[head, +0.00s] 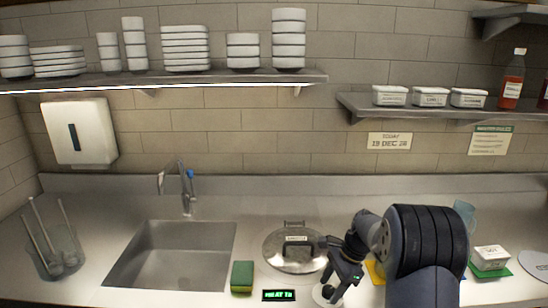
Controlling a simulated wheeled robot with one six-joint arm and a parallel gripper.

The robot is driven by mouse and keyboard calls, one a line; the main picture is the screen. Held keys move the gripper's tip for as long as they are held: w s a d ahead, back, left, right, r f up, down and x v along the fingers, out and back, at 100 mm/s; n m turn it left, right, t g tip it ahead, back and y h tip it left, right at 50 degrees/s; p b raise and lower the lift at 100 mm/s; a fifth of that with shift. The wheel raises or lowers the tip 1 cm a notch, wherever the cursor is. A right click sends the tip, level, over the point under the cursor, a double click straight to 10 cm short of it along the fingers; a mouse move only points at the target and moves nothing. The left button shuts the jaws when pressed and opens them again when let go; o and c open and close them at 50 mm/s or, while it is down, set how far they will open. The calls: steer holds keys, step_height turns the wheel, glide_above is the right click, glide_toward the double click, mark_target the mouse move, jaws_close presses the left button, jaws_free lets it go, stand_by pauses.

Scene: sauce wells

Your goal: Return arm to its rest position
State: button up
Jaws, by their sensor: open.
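My arm reaches up from the bottom right of the head view over the steel counter. My gripper (337,280) points down at the front of the counter, just right of a round steel lid (283,256) with a handle and a label. The gripper is open. A small pale round thing (318,295) shows beside the fingertips; I cannot tell whether they touch it. My arm hides part of the counter behind it, including most of something yellow (375,271).
A green and yellow sponge (242,277) and a small black display (279,295) lie left of my gripper. The sink (172,255) and a clear container (50,250) are further left. A white tub (491,256) stands right of my arm. Shelves (200,78) hang above.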

steer(key=m+b, duration=0.1)
steer(key=m, duration=0.1)
steer(key=m+t+b, duration=0.1)
steer(key=m, duration=0.1)
steer(key=shift+s+t, duration=0.1)
steer(key=shift+t, duration=0.2)
